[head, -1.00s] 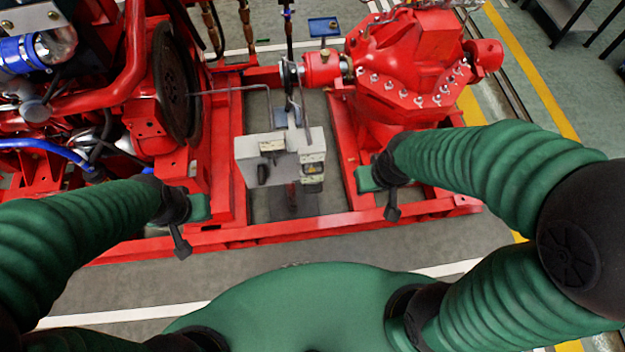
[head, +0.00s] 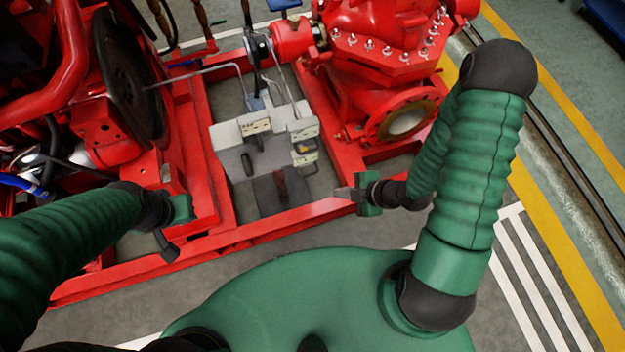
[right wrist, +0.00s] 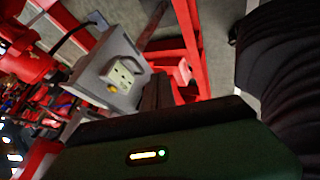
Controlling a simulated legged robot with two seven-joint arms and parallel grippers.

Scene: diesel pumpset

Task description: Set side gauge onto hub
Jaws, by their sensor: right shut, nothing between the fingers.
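The hub seems to be the dark round disc (head: 258,47) on the pump shaft, at the top of the head view. Below it stands a pale grey rack (head: 228,134) with small pale boxes and a yellow-marked piece (head: 303,148). I cannot tell which piece is the side gauge. My right gripper (head: 343,192) is shut and empty, pointing left, to the right of and apart from the rack. In the right wrist view its dark fingers (right wrist: 165,92) are beside a grey holder with a pale socket-like box (right wrist: 124,74). My left gripper (head: 168,246) hangs left of the rack; its jaw gap is unclear.
A red base frame (head: 270,226) surrounds the rack. A dark flywheel (head: 128,75) is at left, the red pump (head: 375,60) with an open flange (head: 405,118) at right. Thin bent rods (head: 200,73) reach above the rack. Grey floor lies in front.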

